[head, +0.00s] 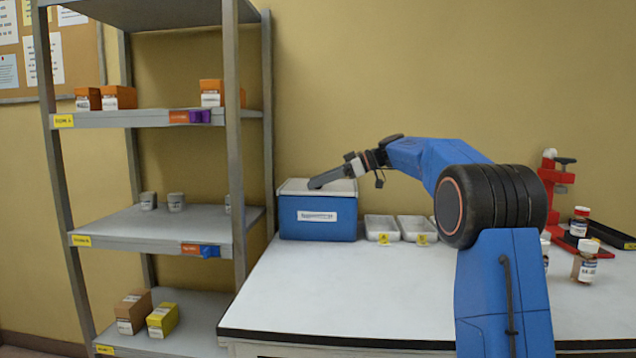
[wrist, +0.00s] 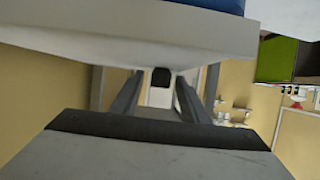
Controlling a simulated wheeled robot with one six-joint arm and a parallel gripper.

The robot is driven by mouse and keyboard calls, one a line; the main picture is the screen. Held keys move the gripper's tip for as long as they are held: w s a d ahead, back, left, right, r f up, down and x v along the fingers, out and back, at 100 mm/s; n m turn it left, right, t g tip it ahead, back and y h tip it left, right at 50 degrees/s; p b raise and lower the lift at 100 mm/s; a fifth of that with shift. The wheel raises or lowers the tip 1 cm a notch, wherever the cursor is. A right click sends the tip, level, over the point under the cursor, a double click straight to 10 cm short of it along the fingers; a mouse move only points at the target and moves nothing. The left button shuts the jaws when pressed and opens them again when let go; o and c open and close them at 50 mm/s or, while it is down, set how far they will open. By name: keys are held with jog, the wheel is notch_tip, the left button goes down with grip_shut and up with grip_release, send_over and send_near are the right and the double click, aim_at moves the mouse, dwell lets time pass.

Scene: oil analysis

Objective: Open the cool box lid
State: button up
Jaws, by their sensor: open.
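The cool box (head: 318,220) is blue with a white lid (head: 290,186) and a label on its front. It stands at the back left of the white table, and its lid looks shut in the head view. The pale lid (wrist: 130,40) fills the upper part of that view, close to the fingers. Whether the fingers touch the lid I cannot tell.
White trays (head: 382,228) with yellow tags stand right of the box on the table (head: 340,290). A metal shelf (head: 150,225) with boxes and jars stands at the left. A red stand (head: 550,190) and bottles (head: 585,265) are at the right. The table's front middle is clear.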

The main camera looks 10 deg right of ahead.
jog(key=shift+a, duration=0.1)
grip_shut()
jog(key=s+a, duration=0.2)
jog(key=s, duration=0.5)
jog(key=s+a, duration=0.2)
jog(key=s, duration=0.5)
jog(key=shift+s+a, duration=0.25)
jog(key=shift+a, duration=0.1)
grip_release()
jog(key=v, duration=1.7)
jog(key=shift+d, duration=0.2)
